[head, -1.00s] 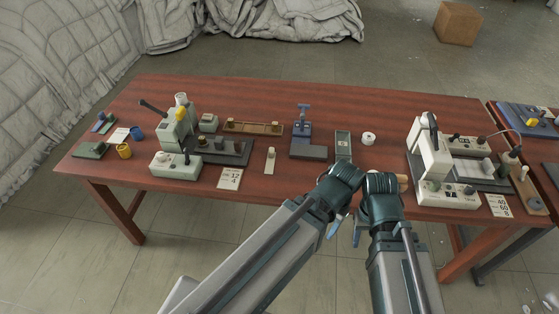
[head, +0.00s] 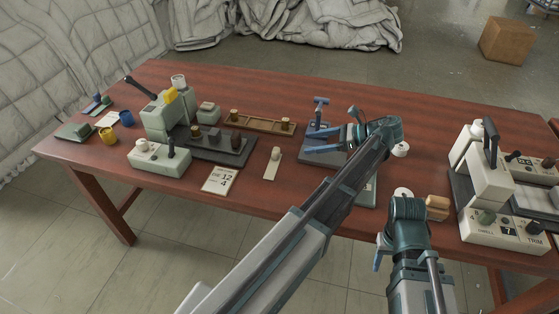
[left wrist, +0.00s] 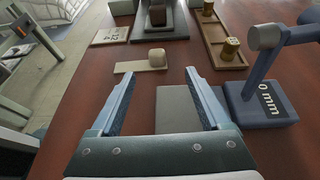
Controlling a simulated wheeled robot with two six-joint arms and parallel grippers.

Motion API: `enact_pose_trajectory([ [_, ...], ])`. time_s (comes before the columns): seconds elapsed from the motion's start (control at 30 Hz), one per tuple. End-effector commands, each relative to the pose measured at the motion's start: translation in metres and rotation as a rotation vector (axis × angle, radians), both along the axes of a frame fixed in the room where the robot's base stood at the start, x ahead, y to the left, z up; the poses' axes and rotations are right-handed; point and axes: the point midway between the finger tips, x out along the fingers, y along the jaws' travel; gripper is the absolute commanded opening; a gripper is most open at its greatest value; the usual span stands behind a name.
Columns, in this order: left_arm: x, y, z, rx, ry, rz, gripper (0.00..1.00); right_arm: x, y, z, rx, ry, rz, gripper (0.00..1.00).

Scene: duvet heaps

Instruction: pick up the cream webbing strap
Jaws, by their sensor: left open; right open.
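The cream webbing strap (head: 273,166) lies flat on the red-brown table, with a beige rolled or knobbed lump at one end. It also shows in the left wrist view (left wrist: 142,65), just beyond the fingertips. My left gripper (head: 312,143) is open and empty, to the right of the strap, over the grey plate of the blue clamp. In the left wrist view its fingers (left wrist: 161,74) point towards the strap without touching it. My right gripper (head: 380,256) is open at the table's front edge; its fingers are partly hidden.
The blue clamp (head: 320,107) stands close beside my left fingers. A wooden tray (head: 262,125) and a dark base with weights (head: 235,149) lie behind the strap. A printed card (head: 219,180) lies left of it. A white machine (head: 490,180) stands at right.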

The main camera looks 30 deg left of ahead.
Motion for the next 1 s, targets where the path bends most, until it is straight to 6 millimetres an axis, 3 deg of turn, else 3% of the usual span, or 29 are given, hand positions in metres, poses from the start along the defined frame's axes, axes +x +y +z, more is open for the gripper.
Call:
enact_pose_trajectory([
  [0.17,-0.002,0.005,-0.002,0.003,0.007,0.000,0.80,0.000,0.000,-0.003,0.000,0.000,0.000,0.50],
  [0.6,-0.021,0.069,-0.031,0.003,0.005,0.000,0.80,0.000,0.000,-0.031,0.000,0.000,0.000,0.50],
  [1.0,-0.024,0.080,-0.034,0.002,0.004,-0.002,0.80,0.000,0.000,-0.035,0.000,0.000,0.000,0.50],
])
